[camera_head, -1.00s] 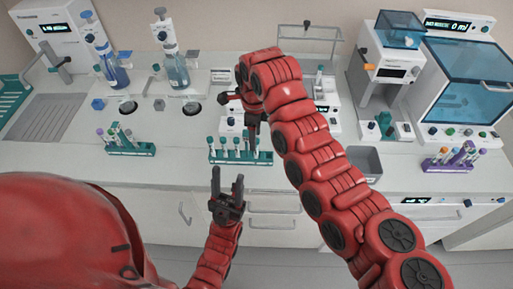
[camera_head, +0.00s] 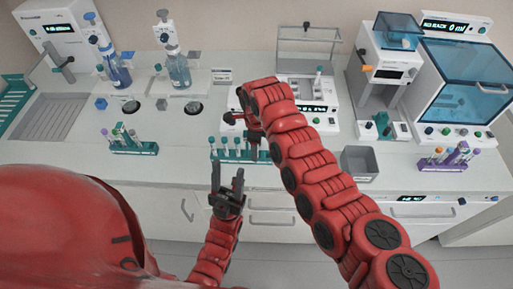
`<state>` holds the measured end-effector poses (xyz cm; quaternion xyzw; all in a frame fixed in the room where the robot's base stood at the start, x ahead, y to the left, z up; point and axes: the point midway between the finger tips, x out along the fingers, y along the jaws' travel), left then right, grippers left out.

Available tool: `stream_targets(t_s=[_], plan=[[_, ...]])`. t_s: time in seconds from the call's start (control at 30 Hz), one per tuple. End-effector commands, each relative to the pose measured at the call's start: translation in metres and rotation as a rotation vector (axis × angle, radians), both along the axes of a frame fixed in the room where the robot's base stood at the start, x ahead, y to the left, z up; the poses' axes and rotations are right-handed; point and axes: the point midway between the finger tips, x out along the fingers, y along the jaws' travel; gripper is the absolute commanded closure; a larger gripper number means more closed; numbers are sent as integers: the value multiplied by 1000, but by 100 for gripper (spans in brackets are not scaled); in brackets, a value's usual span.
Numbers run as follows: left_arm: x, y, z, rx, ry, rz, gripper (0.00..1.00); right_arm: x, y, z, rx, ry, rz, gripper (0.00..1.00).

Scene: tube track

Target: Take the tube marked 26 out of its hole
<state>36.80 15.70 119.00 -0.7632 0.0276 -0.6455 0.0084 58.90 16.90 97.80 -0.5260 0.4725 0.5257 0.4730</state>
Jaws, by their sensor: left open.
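A teal tube rack (camera_head: 222,156) with several capped tubes stands near the front edge of the middle of the counter. The tube labels are too small to read, so I cannot tell which one is marked 26. My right gripper (camera_head: 254,151) points down at the right part of this rack, among the tubes. My own arm partly hides it, and I cannot see whether its fingers touch or hold a tube. My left gripper (camera_head: 228,184) is open and empty, fingers pointing up, in front of the counter and below the rack in the picture.
A second teal rack (camera_head: 148,148) with tubes stands to the left, and a purple rack (camera_head: 447,163) to the far right. A grey bin (camera_head: 360,163) stands right of my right arm. Instruments line the back. The counter between the left and middle racks is clear.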

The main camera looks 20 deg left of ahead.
Motion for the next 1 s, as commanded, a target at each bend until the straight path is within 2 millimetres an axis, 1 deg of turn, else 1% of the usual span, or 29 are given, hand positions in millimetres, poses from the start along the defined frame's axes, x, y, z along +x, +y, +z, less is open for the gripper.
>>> stream_targets(t_s=[0.03, 0.17, 0.2, 0.27, 0.3, 0.33, 0.63, 0.77, 0.87, 0.97, 1.0], plan=[[0, 0, 0, 0, 0, 0, 50, 0, 0, 0, 0, 0, 0, 49], [0, 0, 0, 0, 0, 0, 50, 0, 0, 0, 0, 0, 0, 72], [0, 0, 0, 0, 0, 0, 50, 0, 0, 0, 0, 1, 0, 79], [0, 0, 0, 0, 0, 0, 50, 0, 0, 0, 0, 1, 0, 90], [0, 0, 0, 0, 0, 0, 50, 0, 0, 0, 0, 1, 0, 97], [0, 0, 0, 0, 0, 0, 50, 0, 0, 0, 0, 1, 0, 100], [0, 0, -1, 0, 0, 0, 50, 0, 0, 1, 0, 1, 0, 100], [0, 0, -5, 0, 0, 0, 50, 0, 0, 5, -1, 1, 0, 100], [0, 0, -10, 0, 0, 0, 50, 1, 1, 13, 2, -3, 0, 100], [0, 0, -17, 0, 0, 0, 50, 1, 1, 26, 3, -4, 0, 100], [0, 0, -22, 0, 0, 0, 50, 2, 1, 33, 4, -6, 1, 100]])
